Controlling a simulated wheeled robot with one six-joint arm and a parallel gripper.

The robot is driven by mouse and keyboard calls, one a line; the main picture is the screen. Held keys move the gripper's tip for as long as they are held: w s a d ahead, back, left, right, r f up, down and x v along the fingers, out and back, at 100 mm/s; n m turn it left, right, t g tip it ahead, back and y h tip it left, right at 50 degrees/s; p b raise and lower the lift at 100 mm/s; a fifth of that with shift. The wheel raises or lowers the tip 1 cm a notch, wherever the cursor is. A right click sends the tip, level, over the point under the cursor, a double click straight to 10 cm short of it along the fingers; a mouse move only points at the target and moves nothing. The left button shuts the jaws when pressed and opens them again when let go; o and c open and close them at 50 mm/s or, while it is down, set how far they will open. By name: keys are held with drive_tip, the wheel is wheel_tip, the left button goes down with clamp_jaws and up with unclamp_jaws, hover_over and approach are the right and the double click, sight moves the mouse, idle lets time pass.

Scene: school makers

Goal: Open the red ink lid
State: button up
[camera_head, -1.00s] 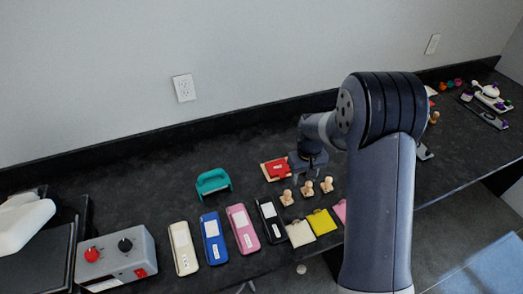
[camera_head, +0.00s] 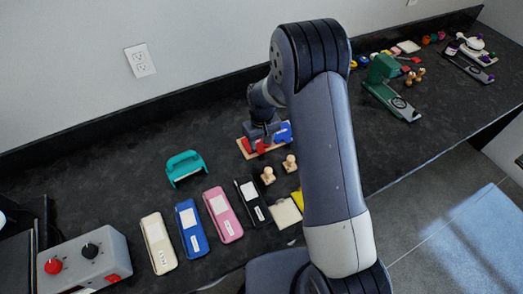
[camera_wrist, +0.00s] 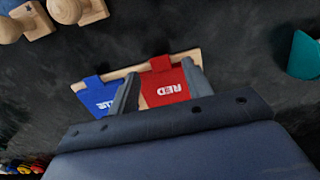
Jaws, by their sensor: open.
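The red ink lid (camera_wrist: 165,82), labelled RED, sits on a wooden base (camera_wrist: 150,100) next to a blue lid (camera_wrist: 98,98). In the wrist view my gripper (camera_wrist: 161,84) is open, with one finger on each side of the red lid. The left finger lies between the red and blue lids. Whether the fingers touch the red lid cannot be told. In the head view my gripper (camera_head: 262,138) is low over the pads and partly covers the red lid (camera_head: 256,146); the blue lid (camera_head: 283,133) shows to its right.
Wooden stamps (camera_head: 268,175) stand in front of the pads. A teal punch (camera_head: 186,167) is to the left. White, blue, pink and black staplers (camera_head: 222,214) line the front edge, beside a grey control box (camera_head: 85,257). A green tool (camera_head: 390,88) stands at the right.

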drive_tip(key=shift+f+b, duration=0.35)
drive_tip(key=shift+f, duration=0.85)
drive_tip(key=shift+c, duration=0.5)
clamp_jaws()
